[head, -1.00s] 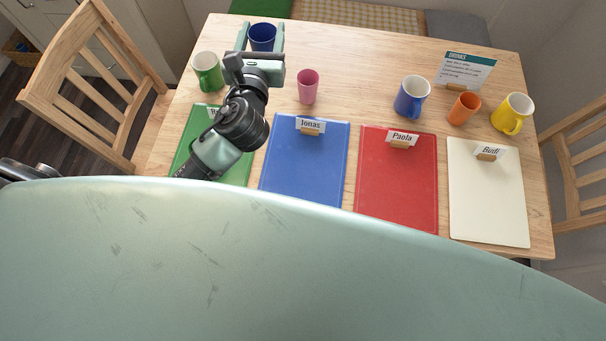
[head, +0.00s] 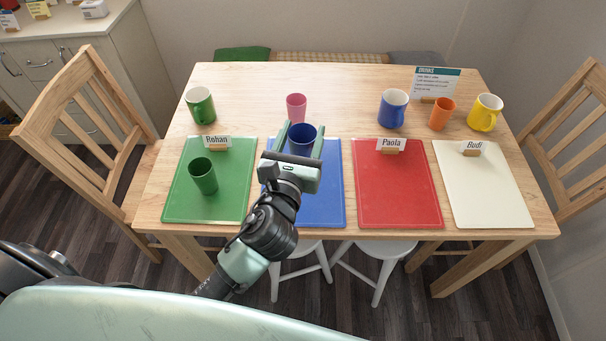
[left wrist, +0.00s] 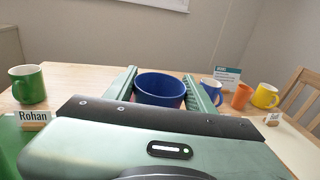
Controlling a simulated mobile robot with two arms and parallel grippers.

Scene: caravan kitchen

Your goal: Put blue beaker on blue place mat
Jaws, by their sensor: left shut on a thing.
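My left gripper (head: 301,141) is shut on the blue beaker (head: 303,134), with one finger on each side of it. The beaker is upright, and its open rim also shows in the left wrist view (left wrist: 161,86). In the head view it appears at the far end of the blue place mat (head: 322,205); I cannot tell whether it is above the mat or touching anything. My gripper and wrist cover part of the mat, and the Jonas name card is hidden. My right gripper is not in view.
A green beaker (head: 203,178) stands on the green mat (head: 232,185) at left. The red mat (head: 395,195) is at right. Behind are a green mug (head: 200,106), pink beaker (head: 296,107), blue mug (head: 392,109), orange beaker (head: 441,114) and yellow mug (head: 484,112).

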